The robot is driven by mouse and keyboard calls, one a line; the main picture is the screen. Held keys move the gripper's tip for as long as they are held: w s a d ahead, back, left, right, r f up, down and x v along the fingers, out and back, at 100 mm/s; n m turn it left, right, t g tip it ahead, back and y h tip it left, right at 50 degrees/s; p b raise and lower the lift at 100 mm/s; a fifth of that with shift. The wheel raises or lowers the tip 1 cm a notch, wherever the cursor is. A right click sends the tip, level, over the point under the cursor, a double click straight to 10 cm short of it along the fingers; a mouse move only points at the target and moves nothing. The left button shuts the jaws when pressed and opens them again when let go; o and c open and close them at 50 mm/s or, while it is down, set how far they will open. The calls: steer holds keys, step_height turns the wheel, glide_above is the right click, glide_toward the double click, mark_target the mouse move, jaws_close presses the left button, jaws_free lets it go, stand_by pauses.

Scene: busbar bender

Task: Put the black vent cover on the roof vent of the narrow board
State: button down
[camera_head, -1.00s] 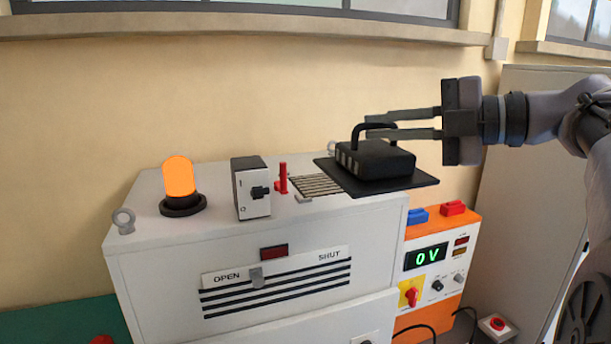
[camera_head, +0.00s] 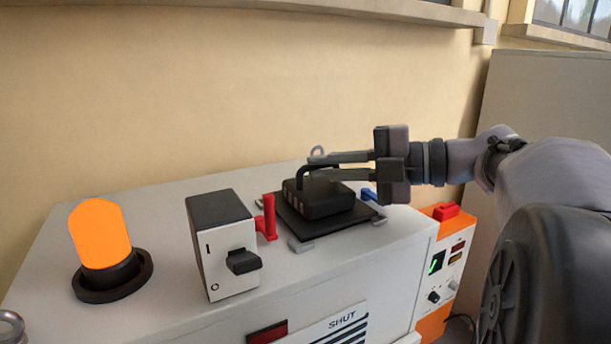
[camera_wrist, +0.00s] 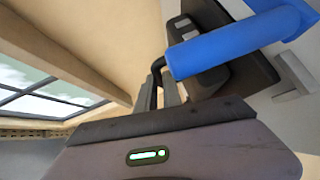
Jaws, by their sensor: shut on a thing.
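The black vent cover (camera_head: 326,199) is a flat plate with a raised block and a loop handle (camera_head: 302,178). It lies level at the roof of the white narrow board (camera_head: 150,215), over where the slotted vent was, and hides it. I cannot tell whether the plate fully touches the roof. My gripper (camera_head: 312,168) comes from the right and is shut on the handle. In the wrist view the dark cover (camera_wrist: 245,78) is partly hidden behind a blue bar.
A red lever (camera_head: 269,215) stands just left of the cover, and a blue lever (camera_head: 371,196) just right. Grey clips (camera_head: 300,245) sit at the plate's edges. A switch box (camera_head: 222,250) and orange lamp (camera_head: 101,235) stand farther left. An orange panel (camera_head: 434,325) is at the right.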

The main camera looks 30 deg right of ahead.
steer(key=shift+w+f, duration=0.35)
steer(key=shift+f, duration=0.15)
steer(key=shift+s, duration=0.45)
steer(key=c, duration=1.5)
jaws_free()
steer(key=shift+w+f, duration=0.1)
steer(key=shift+w, duration=0.25)
steer(key=shift+s, duration=0.1)
steer(key=shift+s+r, duration=0.15)
steer(key=shift+r, duration=0.05)
steer(key=b+v, duration=0.1)
steer(key=v, duration=1.1)
steer(key=shift+f, duration=0.1)
